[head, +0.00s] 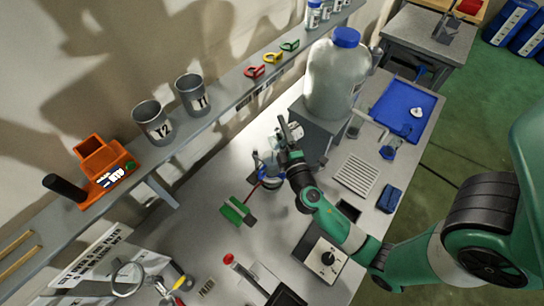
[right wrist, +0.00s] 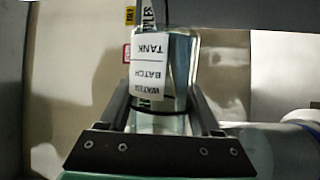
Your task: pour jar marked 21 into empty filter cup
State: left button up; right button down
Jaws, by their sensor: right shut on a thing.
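My right gripper (head: 284,132) is shut on a clear glass jar in the middle of the head view, above the bench. In the right wrist view the jar (right wrist: 180,60) stands between the two fingers (right wrist: 160,112), and its white label reads "WATER BATCH TANK" upside down in the picture. I cannot read a 21 on it. Clear glassware with a blue part (head: 268,172) stands on the bench just below and left of the gripper, partly hidden by it; I cannot tell whether it is the filter cup. My left gripper is out of view.
A large blue-capped bottle (head: 333,80) stands on a grey stand right behind the gripper. A shelf at left holds two grey cups (head: 152,122) (head: 192,95) and an orange device (head: 103,170).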

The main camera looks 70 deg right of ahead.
jog(key=shift+a+r+n+b, duration=0.1)
jog(key=shift+r+n+b, duration=0.1)
jog(key=shift+n+b, duration=0.25)
dwell(0.5)
